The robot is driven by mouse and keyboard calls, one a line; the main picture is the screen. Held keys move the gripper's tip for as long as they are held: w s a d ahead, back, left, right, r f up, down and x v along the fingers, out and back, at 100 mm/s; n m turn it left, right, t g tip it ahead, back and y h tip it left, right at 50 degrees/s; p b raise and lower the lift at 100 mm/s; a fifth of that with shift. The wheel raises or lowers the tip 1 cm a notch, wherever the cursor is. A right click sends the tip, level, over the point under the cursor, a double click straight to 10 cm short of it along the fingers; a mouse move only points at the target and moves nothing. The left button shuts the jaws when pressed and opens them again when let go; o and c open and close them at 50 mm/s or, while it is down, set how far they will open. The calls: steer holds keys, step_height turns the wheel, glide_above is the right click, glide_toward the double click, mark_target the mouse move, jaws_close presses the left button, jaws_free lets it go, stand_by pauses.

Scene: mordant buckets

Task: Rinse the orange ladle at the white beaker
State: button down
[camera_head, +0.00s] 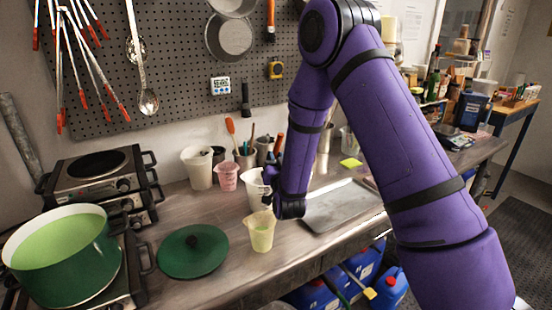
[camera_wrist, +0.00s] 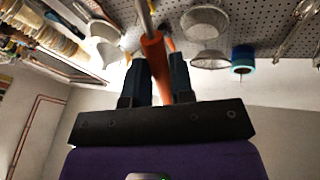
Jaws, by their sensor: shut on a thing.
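My gripper (camera_head: 269,178) is low over the bench, partly hidden behind my wrist in the head view. In the wrist view my gripper (camera_wrist: 158,62) is shut, its two dark fingers on either side of an orange handle, that of the orange ladle (camera_wrist: 153,50). A metal shaft runs on from the handle out of the top of that view. The ladle's bowl cannot be made out. A white beaker (camera_head: 256,196) stands close beside my gripper, partly covered by it. Another white beaker (camera_head: 198,172) stands further left. Whether the ladle touches either beaker cannot be told.
A pink beaker (camera_head: 227,177) stands between the white ones. A pale yellow-green cup (camera_head: 261,234) is near the front edge. A green lid (camera_head: 193,255) lies left of it. A green pot (camera_head: 64,262) sits on a burner. A grey tray (camera_head: 342,207) lies right.

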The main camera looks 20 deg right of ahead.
steer(key=shift+w, duration=0.1)
steer(key=shift+w+d, duration=0.4)
steer(key=shift+w, duration=0.15)
steer(key=shift+s+a, duration=0.1)
steer(key=shift+s, duration=0.05)
steer(key=shift+s+a, duration=0.35)
steer(key=shift+s, duration=0.2)
steer(key=shift+w+d, duration=0.1)
steer(key=shift+w, duration=0.05)
steer(key=shift+w+d, duration=0.4)
steer(key=shift+w, duration=0.15)
steer(key=shift+s+a, duration=0.5)
steer(key=shift+s, duration=0.2)
